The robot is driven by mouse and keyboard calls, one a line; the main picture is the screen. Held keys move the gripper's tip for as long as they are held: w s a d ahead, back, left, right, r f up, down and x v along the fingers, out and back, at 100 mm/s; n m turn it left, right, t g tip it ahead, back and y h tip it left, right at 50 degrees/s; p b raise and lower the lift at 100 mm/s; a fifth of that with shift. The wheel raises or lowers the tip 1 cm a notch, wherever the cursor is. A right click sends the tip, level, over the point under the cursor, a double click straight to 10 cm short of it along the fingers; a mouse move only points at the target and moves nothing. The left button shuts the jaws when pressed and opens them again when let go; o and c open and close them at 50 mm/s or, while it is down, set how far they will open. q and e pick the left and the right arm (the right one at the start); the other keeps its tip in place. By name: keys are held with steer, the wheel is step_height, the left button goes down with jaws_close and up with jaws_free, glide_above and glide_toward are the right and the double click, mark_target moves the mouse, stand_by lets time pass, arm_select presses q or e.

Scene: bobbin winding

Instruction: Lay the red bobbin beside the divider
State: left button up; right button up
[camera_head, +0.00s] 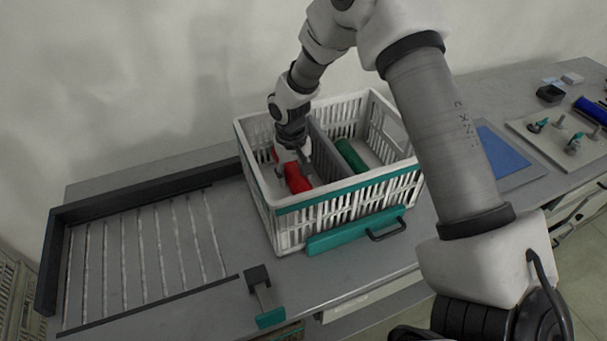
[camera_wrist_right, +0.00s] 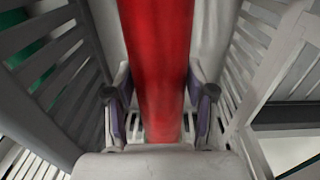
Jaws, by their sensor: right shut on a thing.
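The red bobbin (camera_head: 297,178) is inside the left compartment of the white slatted crate (camera_head: 290,232), left of the grey divider (camera_head: 326,150). In the right wrist view the red bobbin (camera_wrist_right: 160,60) runs between the two fingers of my right gripper (camera_wrist_right: 160,112), which is shut on it. In the head view my right gripper (camera_head: 292,160) reaches down into the crate and hides part of the bobbin. I cannot tell whether the bobbin touches the crate floor. A green bobbin (camera_head: 351,156) lies in the compartment right of the divider. My left gripper is not in view.
A teal-edged front flap with a handle (camera_head: 386,229) is at the crate's front. A dark-framed ribbed rack (camera_head: 150,240) lies to the left. A blue mat (camera_head: 499,152) and a board with small parts (camera_head: 565,140) are at the right. The crate walls surround my right gripper closely.

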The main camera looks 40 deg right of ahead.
mark_target(293, 170)
step_height(293, 170, down, 4)
steer(key=shift+f, duration=0.4)
steer(key=o, duration=1.3)
steer(key=shift+f, duration=0.1)
steer(key=r, duration=0.8)
steer(key=r+b, duration=0.1)
steer(key=r, duration=0.3)
steer(key=shift+a+r, duration=0.2)
steer(key=shift+a, duration=0.05)
